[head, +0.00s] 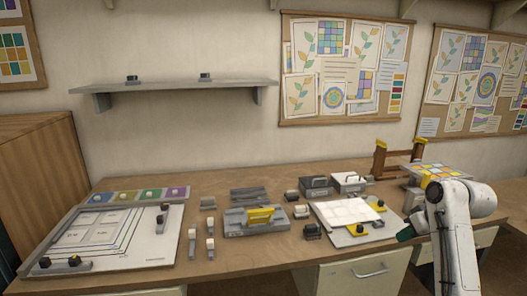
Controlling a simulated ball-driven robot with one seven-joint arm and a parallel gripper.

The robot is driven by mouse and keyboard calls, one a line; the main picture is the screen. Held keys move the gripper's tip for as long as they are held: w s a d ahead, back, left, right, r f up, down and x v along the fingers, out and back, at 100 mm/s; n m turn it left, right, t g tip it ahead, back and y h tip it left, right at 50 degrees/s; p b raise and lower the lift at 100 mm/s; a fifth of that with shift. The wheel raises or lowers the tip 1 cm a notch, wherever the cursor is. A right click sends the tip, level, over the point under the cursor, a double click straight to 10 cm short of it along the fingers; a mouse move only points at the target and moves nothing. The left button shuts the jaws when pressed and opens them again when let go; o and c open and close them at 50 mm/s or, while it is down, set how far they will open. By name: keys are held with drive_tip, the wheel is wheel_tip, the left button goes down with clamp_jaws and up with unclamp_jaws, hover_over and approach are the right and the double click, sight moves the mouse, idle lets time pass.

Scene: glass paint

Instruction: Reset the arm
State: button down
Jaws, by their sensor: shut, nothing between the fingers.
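My white arm (455,225) reaches up at the right front of the workbench. The gripper is shut and holds nothing. Its fingertips are small and partly hidden by the arm.
The wooden workbench (250,258) holds a framed white board (160,250) at left, a grey block with a yellow handle (262,214) in the middle, and a coloured tile panel (435,171) behind my arm. Small blocks stand between. A shelf (175,87) hangs above.

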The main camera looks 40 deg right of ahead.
drive_tip(key=w+a+f+n+g+y, duration=0.1)
drive_tip(key=w+a+f, duration=0.1)
drive_tip(key=a+f, duration=0.45)
drive_tip(key=w+a+f+y, duration=0.1)
drive_tip(key=a+f, duration=0.2)
drive_tip(key=a, duration=0.7)
drive_tip(key=w+a+f+n+g, duration=0.1)
drive_tip(key=w+a+f, duration=0.1)
drive_tip(key=a+f, duration=0.45)
drive_tip(key=s+a+f+n+g, duration=0.1)
drive_tip(key=s+a+f, duration=0.1)
drive_tip(key=s+a, duration=0.6)
drive_tip(key=s+a+f+n+g, duration=0.1)
drive_tip(key=s+a+f+g, duration=0.1)
drive_tip(key=s+a, duration=0.7)
drive_tip(key=shift+s+a+f+h, duration=0.15)
drive_tip(key=shift+a+f+h, duration=0.15)
drive_tip(key=shift+f, duration=0.55)
